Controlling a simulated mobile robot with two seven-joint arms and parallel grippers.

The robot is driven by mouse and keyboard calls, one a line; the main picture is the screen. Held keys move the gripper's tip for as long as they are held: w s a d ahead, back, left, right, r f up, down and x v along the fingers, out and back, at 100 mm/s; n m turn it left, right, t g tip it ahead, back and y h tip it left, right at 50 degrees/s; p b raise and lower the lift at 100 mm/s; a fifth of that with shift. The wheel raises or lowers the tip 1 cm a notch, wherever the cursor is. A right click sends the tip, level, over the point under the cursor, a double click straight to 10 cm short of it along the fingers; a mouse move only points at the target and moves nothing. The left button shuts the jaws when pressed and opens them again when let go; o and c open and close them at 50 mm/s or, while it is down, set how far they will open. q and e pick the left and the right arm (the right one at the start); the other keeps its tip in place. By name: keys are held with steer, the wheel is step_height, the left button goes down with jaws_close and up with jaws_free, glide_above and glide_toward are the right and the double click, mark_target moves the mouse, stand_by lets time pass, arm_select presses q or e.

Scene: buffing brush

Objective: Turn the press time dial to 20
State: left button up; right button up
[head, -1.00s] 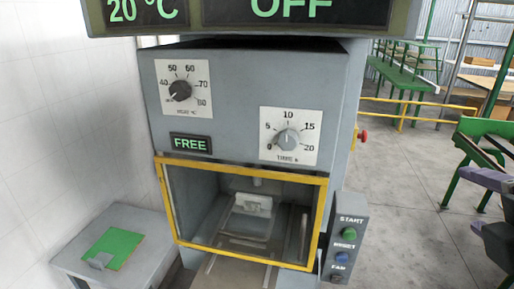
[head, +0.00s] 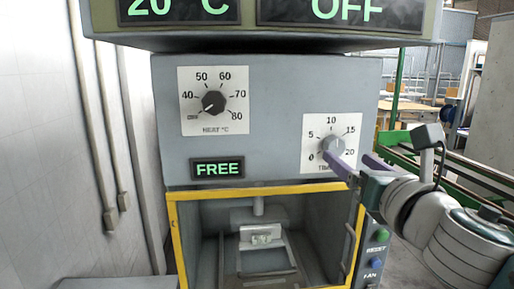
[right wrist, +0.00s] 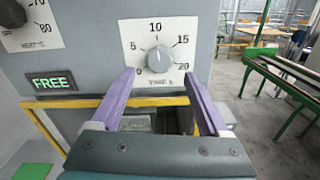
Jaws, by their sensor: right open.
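The press time dial (head: 333,148) is a round grey knob on a white scale plate marked from 0 to 20, at the right of the machine's front panel. It also shows in the right wrist view (right wrist: 159,59); I cannot clearly read where its pointer stands. My right gripper (head: 348,160) is in front of the plate at its lower right, its purple fingers aimed at the panel. In the right wrist view the open fingers (right wrist: 158,76) stand apart on either side below the knob, with nothing between them. My left gripper is not in view.
The heat dial (head: 213,103) is at the panel's left, above a FREE display (head: 217,168). A yellow-framed press opening (head: 178,235) lies below. A control box (head: 376,262) with buttons stands at its right. An overhead display (head: 340,12) reads OFF.

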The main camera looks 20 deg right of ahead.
mark_target(337, 150)
steer(key=x, duration=0.5)
steer(key=shift+w+d, duration=0.1)
steer(key=shift+w, duration=0.25)
jaws_close()
stand_by(0.3)
